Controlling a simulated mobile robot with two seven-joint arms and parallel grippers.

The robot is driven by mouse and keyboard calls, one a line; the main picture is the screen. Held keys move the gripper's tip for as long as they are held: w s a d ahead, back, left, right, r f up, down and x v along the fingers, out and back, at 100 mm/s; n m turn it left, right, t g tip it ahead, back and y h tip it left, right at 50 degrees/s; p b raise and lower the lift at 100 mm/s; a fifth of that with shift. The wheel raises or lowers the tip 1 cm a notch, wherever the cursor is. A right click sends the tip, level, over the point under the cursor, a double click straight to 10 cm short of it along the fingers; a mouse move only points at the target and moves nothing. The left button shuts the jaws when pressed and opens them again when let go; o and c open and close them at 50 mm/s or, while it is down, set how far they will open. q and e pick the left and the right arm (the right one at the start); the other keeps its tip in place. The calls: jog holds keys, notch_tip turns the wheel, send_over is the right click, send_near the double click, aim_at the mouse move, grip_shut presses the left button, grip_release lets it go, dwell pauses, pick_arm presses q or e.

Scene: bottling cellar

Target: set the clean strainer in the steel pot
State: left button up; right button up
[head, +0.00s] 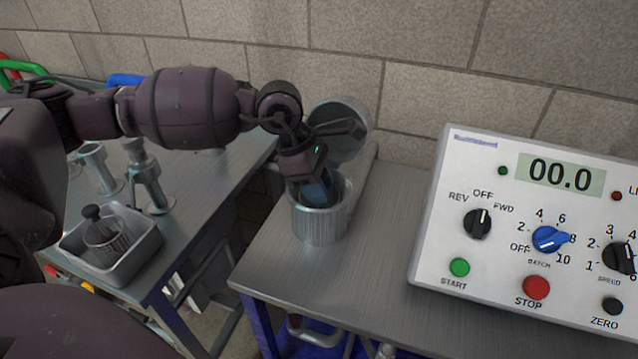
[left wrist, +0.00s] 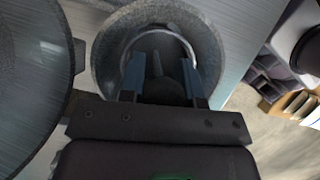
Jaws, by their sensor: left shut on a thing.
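The steel pot (head: 320,222) stands near the left edge of the right-hand steel bench, with its round lid (head: 345,135) tilted up behind it. My left gripper (head: 318,195) points down into the pot's mouth. In the left wrist view its blue fingers (left wrist: 161,78) are shut on a dark knob inside the pot (left wrist: 108,50). A thin pale rim, which looks like that of the clean strainer (left wrist: 163,31), shows around the fingers within the pot wall. Most of this strainer is hidden by the gripper and pot. My right gripper is not in view.
A steel tray (head: 142,262) on the left bench holds another strainer (head: 108,238) with a dark knob. Metal fittings (head: 148,180) stand behind it. A control box (head: 530,230) fills the right. A gap separates the benches; bare steel lies before the box.

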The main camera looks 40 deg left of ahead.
pick_arm(q)
jog(key=o, duration=1)
jog(key=shift+a+r, duration=0.1)
jog(key=shift+r, duration=0.2)
jog(key=p+v, duration=0.2)
jog(key=v, duration=0.8)
jog(key=shift+s, duration=0.1)
